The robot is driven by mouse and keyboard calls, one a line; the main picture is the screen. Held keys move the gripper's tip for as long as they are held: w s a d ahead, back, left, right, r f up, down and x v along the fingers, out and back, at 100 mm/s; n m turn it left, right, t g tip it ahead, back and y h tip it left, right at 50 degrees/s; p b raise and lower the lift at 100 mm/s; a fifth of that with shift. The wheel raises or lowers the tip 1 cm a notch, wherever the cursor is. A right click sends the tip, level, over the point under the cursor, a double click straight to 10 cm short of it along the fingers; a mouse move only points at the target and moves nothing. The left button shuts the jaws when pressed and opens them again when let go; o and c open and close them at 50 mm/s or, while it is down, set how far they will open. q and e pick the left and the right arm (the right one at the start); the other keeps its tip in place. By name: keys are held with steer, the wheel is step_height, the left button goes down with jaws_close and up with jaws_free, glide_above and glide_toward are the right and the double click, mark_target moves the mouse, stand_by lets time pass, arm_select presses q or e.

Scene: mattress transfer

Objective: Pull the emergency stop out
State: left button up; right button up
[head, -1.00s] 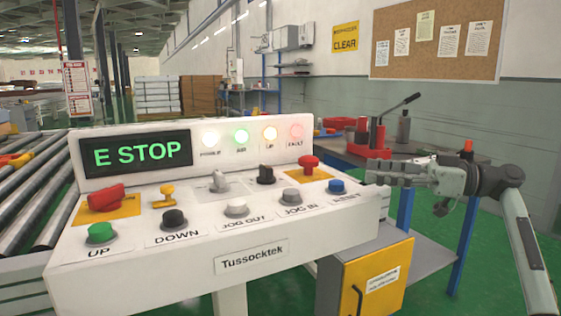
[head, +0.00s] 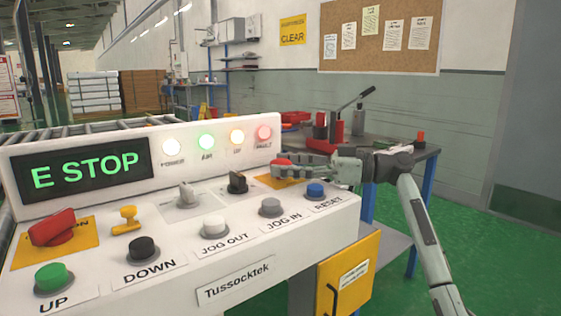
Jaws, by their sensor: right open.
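The emergency stop (head: 281,162) is a red mushroom button on a yellow plate (head: 263,181) at the console's back right corner. Only part of its red cap shows. My right gripper (head: 283,167) comes in from the right and is open, with its fingers at the button's cap and partly hiding it. I cannot tell whether the fingers touch it. The console display (head: 85,172) reads E STOP in green. My left gripper is not in view.
The white console (head: 180,262) also carries a red rotary switch (head: 52,229), a yellow knob (head: 127,220), two small selectors and several round buttons, with the blue RESET button (head: 315,190) close below my right gripper. Behind stands a workbench (head: 400,152) with a red press.

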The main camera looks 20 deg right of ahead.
steer(key=shift+w+a, duration=0.25)
steer(key=shift+a, duration=0.25)
steer(key=shift+c, duration=0.4)
